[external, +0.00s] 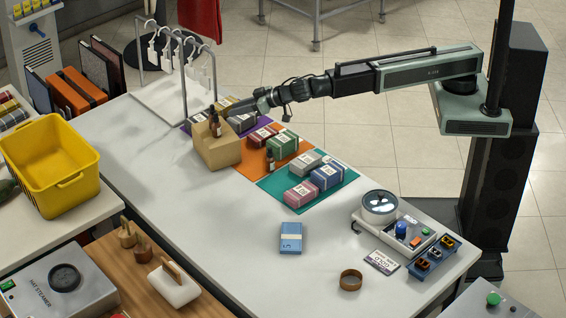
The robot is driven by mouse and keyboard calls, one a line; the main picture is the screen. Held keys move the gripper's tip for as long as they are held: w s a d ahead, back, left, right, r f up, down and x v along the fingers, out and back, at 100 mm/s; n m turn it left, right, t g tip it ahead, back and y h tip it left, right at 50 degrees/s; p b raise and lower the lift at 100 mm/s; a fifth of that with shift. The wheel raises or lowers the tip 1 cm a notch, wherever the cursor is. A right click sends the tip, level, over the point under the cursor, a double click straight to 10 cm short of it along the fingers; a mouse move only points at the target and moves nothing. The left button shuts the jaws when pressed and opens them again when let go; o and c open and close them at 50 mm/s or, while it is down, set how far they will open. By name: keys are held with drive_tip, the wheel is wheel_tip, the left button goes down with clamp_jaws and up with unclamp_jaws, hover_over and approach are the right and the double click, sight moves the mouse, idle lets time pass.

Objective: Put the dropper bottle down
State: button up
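A dark brown dropper bottle (215,128) with a pale label is upright at the top of a tan cardboard box (219,153) on the white counter. My gripper (222,106) is at the bottle's upper end, reaching in from the right. Its fingers are small here, and I cannot tell whether they are closed on the bottle or whether the bottle's base rests on the box. A second brown dropper bottle (270,161) stands on the orange mat (258,174), apart from my gripper.
Dark red and green packs lie on the orange mat, several packs on the teal mat (268,186). A purple mat (187,128) lies behind the box. A hanger rack (184,80) stands close behind. A blue pack (291,238) lies nearer. The counter left of the box is clear.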

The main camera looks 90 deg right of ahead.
drive_tip(key=s+d+f+g, duration=0.45)
drive_tip(key=s+d, duration=0.35)
drive_tip(key=d, duration=0.2)
drive_tip(key=s+d+f+g, duration=0.4)
drive_tip(key=s+d+f, duration=0.2)
drive_tip(key=s+d, duration=0.3)
drive_tip(key=s+d+f+n+g+y, duration=0.1)
drive_tip(key=s+g, duration=0.1)
drive_tip(key=s, duration=0.3)
drive_tip(key=s+d+f+n+g+y, duration=0.1)
drive_tip(key=s+d+f+g, duration=0.1)
drive_tip(key=s, duration=0.4)
drive_tip(key=shift+s+d, duration=0.2)
drive_tip(key=shift+s, duration=0.05)
